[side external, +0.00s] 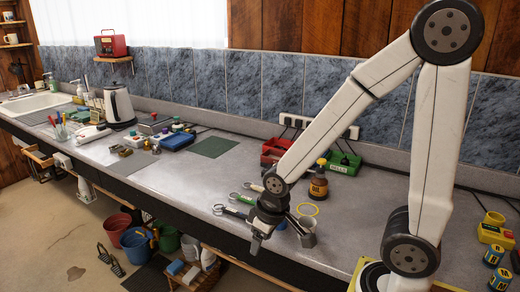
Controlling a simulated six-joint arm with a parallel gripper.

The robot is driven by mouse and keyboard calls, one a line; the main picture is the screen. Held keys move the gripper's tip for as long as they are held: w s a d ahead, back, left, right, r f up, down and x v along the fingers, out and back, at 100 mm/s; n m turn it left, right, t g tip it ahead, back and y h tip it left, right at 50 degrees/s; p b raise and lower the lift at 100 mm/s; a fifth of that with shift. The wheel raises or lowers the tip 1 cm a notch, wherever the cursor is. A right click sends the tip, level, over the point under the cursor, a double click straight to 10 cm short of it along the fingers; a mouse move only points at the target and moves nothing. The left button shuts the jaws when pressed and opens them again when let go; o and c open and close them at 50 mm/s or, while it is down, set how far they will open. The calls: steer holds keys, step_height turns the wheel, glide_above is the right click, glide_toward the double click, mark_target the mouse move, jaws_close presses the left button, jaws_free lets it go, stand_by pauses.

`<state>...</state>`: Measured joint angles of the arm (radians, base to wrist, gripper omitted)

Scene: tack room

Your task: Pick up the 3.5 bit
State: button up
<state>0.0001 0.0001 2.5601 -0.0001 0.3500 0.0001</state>
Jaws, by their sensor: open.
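Several small metal pieces with ring ends and coloured tags or handles lie on the grey counter left of my gripper. One has a dark blue middle (234,213), and one behind it is pale (243,198). A green-and-white one lies farther back, partly behind my arm. No size marking is readable, so I cannot tell which is the 3.5 bit. My gripper (257,246) points down near the counter's front edge. It is open, and I see nothing held in it.
An orange bottle (318,184), a red bin (276,151) and a green bin (343,162) stand behind. Bare counter (185,185) lies to the left.

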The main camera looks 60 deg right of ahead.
steer(key=shift+w, duration=0.1)
step_height(320, 180, up, 2)
steer(key=g, duration=0.3)
glide_above(235, 212)
steer(key=shift+r, duration=0.15)
steer(key=shift+d+f, duration=0.1)
steer(key=shift+f, duration=3.85)
jaws_close()
